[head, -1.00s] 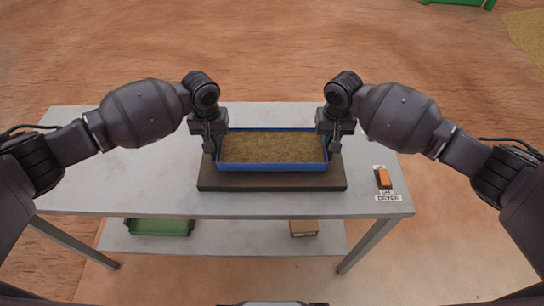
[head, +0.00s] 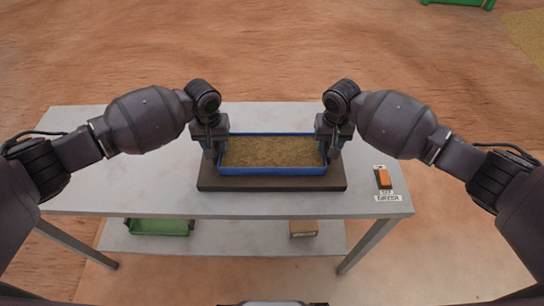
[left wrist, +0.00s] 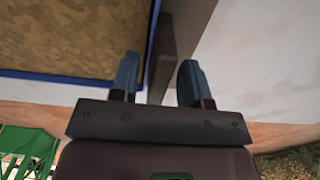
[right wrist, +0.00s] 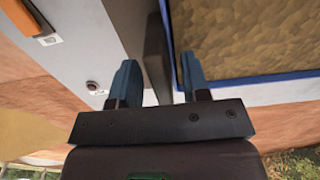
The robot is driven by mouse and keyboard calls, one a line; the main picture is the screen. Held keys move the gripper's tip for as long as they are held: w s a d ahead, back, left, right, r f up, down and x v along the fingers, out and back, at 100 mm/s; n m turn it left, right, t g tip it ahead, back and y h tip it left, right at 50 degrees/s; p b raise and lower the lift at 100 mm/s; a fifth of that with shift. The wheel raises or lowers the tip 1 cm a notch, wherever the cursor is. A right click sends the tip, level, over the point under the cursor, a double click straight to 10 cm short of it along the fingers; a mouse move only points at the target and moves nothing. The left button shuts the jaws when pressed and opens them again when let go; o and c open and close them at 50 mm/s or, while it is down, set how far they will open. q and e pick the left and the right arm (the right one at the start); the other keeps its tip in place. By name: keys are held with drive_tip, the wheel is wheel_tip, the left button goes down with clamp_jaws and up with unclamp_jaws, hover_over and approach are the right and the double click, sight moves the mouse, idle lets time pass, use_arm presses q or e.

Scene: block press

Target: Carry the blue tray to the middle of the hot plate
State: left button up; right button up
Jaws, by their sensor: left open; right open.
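The blue tray (head: 272,171), filled with brown grainy material, appears to rest level on the dark hot plate (head: 272,184). In the head view it is about centred from left to right; the plate's rear edge is hidden. My left gripper (head: 213,153) is open at the tray's left end. In the left wrist view its fingers (left wrist: 157,75) stand on either side of the blue end wall. My right gripper (head: 331,153) is open at the right end. In the right wrist view its fingers (right wrist: 160,80) stand on either side of that end wall.
The hot plate stands on a grey table (head: 110,170), clear to the left. An orange switch (head: 383,178) with a label sits at the right. A green tray (head: 160,227) and a brown box (head: 304,228) lie on the lower shelf.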

use_arm(q)
wheel_tip(320, 180, up, 12)
use_arm(e)
wheel_tip(320, 180, up, 12)
idle(1.1)
idle(0.4)
